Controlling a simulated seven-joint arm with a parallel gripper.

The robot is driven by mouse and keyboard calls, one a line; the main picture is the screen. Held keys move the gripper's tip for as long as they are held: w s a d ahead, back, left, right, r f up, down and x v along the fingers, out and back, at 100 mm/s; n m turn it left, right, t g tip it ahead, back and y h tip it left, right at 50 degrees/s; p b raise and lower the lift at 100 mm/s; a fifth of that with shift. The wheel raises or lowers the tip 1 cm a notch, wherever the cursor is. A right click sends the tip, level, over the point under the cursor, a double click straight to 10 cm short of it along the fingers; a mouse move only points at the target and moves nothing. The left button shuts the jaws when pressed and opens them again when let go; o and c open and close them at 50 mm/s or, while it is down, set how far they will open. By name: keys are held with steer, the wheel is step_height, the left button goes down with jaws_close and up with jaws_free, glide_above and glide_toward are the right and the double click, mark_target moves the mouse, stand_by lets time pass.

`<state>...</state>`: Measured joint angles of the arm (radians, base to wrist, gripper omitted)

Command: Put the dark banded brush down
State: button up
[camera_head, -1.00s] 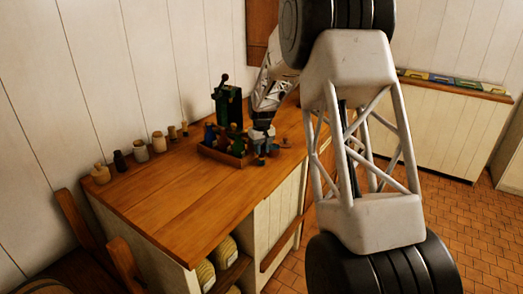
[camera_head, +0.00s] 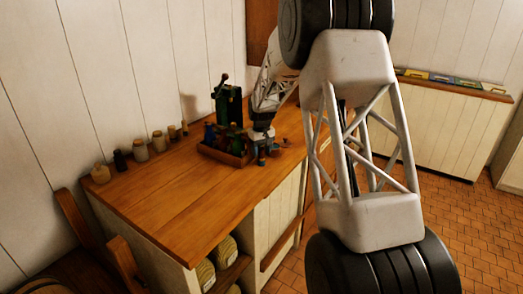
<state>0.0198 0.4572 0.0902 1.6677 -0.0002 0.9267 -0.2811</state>
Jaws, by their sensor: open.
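My gripper (camera_head: 263,153) is low over the wooden counter (camera_head: 170,208), just right of the front end of a small wooden tray (camera_head: 225,157). Its jaws are open. A small dark upright piece (camera_head: 262,161) shows at the fingertips; it may be the dark banded brush, but it is too small to be sure. I cannot tell whether it touches the counter or the fingers. The tray holds several dark green, blue and reddish items that partly hide each other.
A dark green box-like device with a handle (camera_head: 228,104) stands behind the tray. Several small jars (camera_head: 140,150) line the wall side. The counter's front left is clear. Its right edge is close to my gripper.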

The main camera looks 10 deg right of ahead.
steer(key=shift+r, duration=0.15)
step_height(320, 180, up, 12)
stand_by(0.7)
steer(key=shift+s, duration=0.1)
stand_by(0.5)
